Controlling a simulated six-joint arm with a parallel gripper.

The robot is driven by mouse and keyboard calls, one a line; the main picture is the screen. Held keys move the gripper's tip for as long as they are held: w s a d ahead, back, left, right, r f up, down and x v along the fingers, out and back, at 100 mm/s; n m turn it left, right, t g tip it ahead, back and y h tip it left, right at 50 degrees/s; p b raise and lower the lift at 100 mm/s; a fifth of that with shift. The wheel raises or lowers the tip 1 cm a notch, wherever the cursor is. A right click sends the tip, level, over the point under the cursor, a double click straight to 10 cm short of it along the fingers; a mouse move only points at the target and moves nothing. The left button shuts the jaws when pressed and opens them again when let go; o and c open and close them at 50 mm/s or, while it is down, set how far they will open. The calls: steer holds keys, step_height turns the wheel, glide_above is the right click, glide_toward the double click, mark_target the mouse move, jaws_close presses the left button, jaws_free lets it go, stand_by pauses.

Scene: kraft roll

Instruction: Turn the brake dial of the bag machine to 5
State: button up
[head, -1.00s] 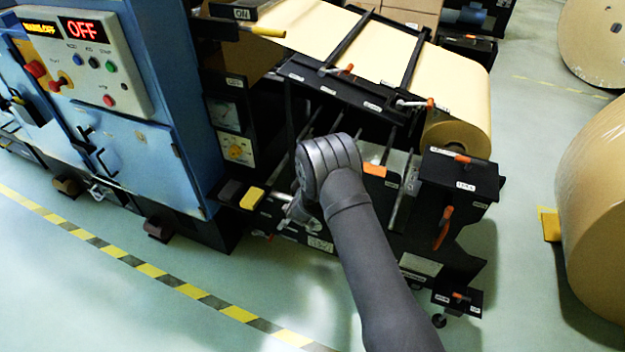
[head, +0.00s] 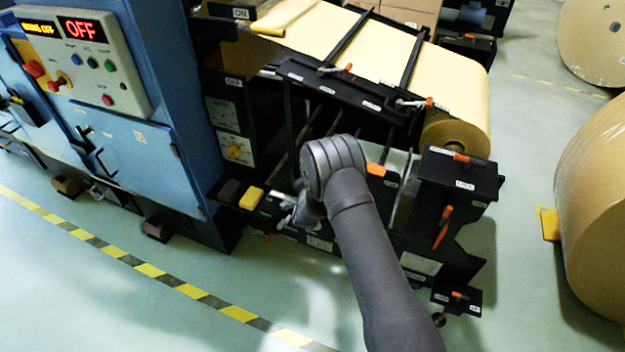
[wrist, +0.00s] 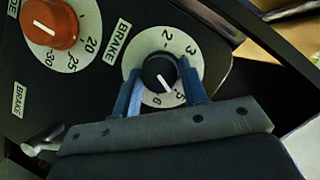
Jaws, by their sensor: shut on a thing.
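The brake dial (wrist: 152,68) is a small black knob with a white pointer line on a pale round scale (wrist: 144,46). The pointer slants to the lower right, towards the numerals at the scale's bottom, which look like 5 and 6; the exact reading is unclear. My gripper (wrist: 163,80) has its two blue fingers on either side of the knob and is shut on it. In the head view my arm hides the knob and fingers.
An orange knob (wrist: 50,22) with a larger scale sits left of the dial. A metal lever (wrist: 42,140) is at the lower left. In the head view, a kraft roll (head: 455,130) and a black box (head: 458,172) stand right of my arm; the blue cabinet (head: 150,160) is left.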

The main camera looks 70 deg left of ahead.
steer(key=o, duration=0.9)
steer(key=shift+w+a+r, duration=0.1)
steer(key=shift+w, duration=0.05)
steer(key=v, duration=1.7)
steer(key=shift+d, duration=0.25)
steer(key=shift+a, duration=0.1)
steer(key=x, duration=1.7)
steer(key=shift+a, duration=0.1)
